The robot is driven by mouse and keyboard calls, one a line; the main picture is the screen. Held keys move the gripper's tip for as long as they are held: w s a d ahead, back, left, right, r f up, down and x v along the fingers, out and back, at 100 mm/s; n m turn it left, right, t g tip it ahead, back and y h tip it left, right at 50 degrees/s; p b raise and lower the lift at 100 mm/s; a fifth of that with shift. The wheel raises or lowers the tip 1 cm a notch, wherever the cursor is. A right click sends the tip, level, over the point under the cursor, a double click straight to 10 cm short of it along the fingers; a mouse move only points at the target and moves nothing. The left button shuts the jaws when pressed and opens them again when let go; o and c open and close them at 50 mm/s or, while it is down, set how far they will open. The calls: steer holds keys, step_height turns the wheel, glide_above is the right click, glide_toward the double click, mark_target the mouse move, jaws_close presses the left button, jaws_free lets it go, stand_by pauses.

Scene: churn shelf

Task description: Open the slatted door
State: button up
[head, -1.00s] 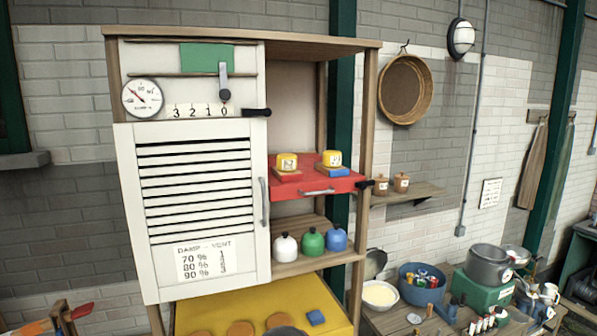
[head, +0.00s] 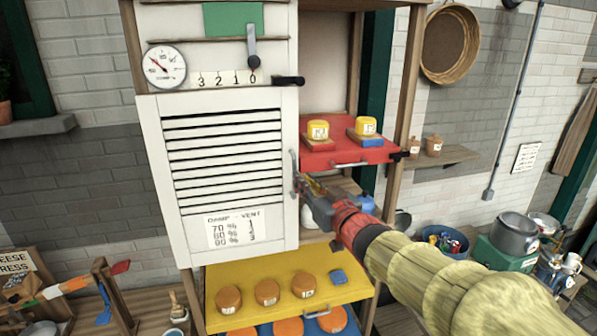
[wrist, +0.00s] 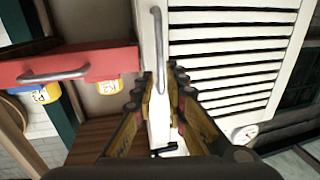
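The white slatted door (head: 225,160) is shut on the front of the wooden shelf unit. Its grey vertical handle (head: 294,174) is on its right edge. My gripper (head: 305,188) is at the lower part of this handle, coming from the right. In the wrist view, which is upside down, the door (wrist: 240,50) fills the upper right and the handle (wrist: 157,35) runs up from between the fingertips (wrist: 162,72). The fingers are apart, one on each side of the handle's near end. I cannot tell whether they touch it.
A red drawer (head: 345,156) with yellow-topped blocks sits right of the door. A black knob (head: 287,81) juts out above the door's right corner. A yellow shelf (head: 250,297) with round cheeses sticks out below the door. A signal-like stand (head: 105,280) is at lower left.

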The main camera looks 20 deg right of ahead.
mark_target(294, 195)
steer(key=w, duration=0.3)
steer(key=w+a+p, duration=0.1)
steer(key=w, duration=0.2)
steer(key=shift+a, duration=0.15)
jaws_close()
stand_by(0.5)
steer(key=shift+s+f+b, duration=0.1)
steer(key=shift+b, duration=0.25)
